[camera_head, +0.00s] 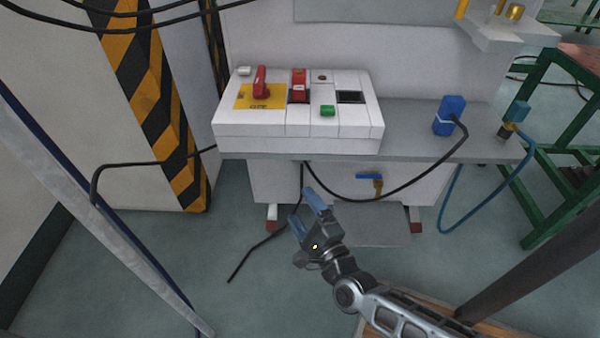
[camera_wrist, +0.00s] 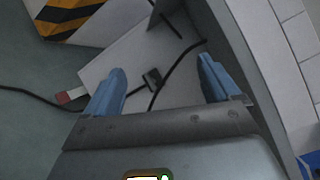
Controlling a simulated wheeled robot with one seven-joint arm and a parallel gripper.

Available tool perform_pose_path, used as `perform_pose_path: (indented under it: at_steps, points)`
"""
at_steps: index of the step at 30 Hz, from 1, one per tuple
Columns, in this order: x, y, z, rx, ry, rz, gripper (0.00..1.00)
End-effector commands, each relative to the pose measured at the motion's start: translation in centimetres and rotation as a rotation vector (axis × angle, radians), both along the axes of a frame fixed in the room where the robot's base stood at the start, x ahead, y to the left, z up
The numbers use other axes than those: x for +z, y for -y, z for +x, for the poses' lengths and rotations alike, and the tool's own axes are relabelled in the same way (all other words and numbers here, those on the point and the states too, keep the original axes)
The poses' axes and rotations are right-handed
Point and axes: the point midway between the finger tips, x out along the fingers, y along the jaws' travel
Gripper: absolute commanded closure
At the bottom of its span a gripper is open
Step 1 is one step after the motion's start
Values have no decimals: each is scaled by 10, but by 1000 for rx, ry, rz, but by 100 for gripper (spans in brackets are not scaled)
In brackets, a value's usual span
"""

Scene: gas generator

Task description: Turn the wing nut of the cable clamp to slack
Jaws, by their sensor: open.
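My gripper (camera_head: 305,213) is open and empty in the head view, below the front edge of the grey shelf. In the wrist view its two blue fingers (camera_wrist: 162,72) stand wide apart. Between and beyond them is a small dark block (camera_wrist: 152,79) on the black cable (camera_wrist: 178,68), which may be the cable clamp. It looks apart from both fingers. I cannot make out the wing nut's shape or angle. In the head view the black cable (camera_head: 265,242) runs down behind my gripper to the floor, and no clamp can be made out there.
The grey shelf (camera_head: 420,140) carries a white control box (camera_head: 300,142) with a red handle (camera_head: 260,82). A blue-handled valve (camera_head: 368,177) sits under the shelf, right of my gripper. A black cable loops from a blue plug (camera_head: 450,115). The floor at left is fairly clear.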

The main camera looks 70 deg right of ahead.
Motion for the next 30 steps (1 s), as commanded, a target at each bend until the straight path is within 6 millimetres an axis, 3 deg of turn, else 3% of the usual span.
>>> perform_pose_path:
  at_steps: [1, 6, 12, 18, 30]
  points:
    - [-23, 22, 16, -59, 97, 100, 11]
    - [-67, 90, 51, -242, 454, 433, 11]
    - [-96, 144, 74, -387, 782, 673, 11]
    - [-104, 165, 82, -438, 916, 754, 11]
    - [-105, 216, 102, -440, 923, 756, 11]
